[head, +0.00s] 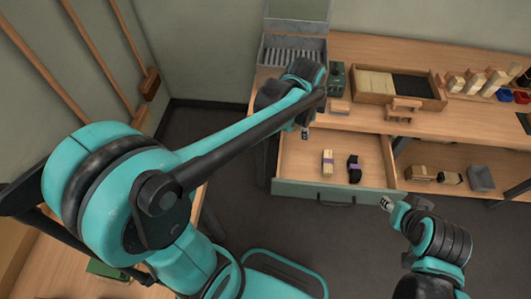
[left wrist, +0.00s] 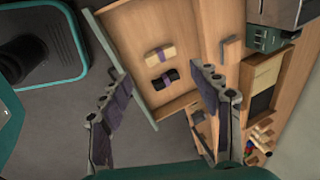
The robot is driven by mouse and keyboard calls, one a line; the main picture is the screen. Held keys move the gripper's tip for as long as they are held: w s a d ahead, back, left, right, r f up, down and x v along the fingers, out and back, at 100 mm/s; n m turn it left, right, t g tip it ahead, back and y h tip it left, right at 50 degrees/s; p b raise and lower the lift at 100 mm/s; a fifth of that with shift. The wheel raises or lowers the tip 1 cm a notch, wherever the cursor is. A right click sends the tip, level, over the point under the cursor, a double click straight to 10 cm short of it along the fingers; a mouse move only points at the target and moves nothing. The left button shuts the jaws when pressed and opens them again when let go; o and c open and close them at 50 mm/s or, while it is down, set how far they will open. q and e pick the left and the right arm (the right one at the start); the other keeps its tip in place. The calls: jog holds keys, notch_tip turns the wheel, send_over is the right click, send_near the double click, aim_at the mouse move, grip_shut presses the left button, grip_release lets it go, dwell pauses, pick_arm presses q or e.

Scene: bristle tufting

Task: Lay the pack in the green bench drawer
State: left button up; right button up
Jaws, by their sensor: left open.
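The green-fronted bench drawer (head: 300,190) stands open below the bench top. Inside it lie a pale tan pack with a purple band (head: 327,163) and, to its right, a black pack with a purple band (head: 354,169). The left wrist view also shows the tan pack (left wrist: 160,53) and the black pack (left wrist: 165,79), apart from each other. My left gripper (head: 305,133) is above the drawer's back left part; in the left wrist view its fingers (left wrist: 159,72) are spread and empty. My right gripper (head: 386,204) is by the drawer's front right corner; its jaws are too small to read.
On the bench top stand a grey slotted bin (head: 293,56), a green device (head: 337,75), a divided wooden tray (head: 375,90) with tan and black stock, and several wooden blocks. A lower shelf (head: 450,165) right of the drawer holds brushes and a grey tray (head: 481,178).

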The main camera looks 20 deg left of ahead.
pick_arm(q)
jog(key=s+a+n+t, duration=0.1)
jog(key=s+a+n, duration=0.2)
jog(key=s+n, duration=0.5)
jog(key=s+a+r+n+t, duration=0.1)
jog(key=s+a+n+t, duration=0.1)
jog(key=s+n, duration=0.5)
jog(key=shift+s+a+r+n+t+y, duration=0.2)
jog(key=shift+s+a+n+t+y, duration=0.15)
jog(key=shift+s+a, duration=0.4)
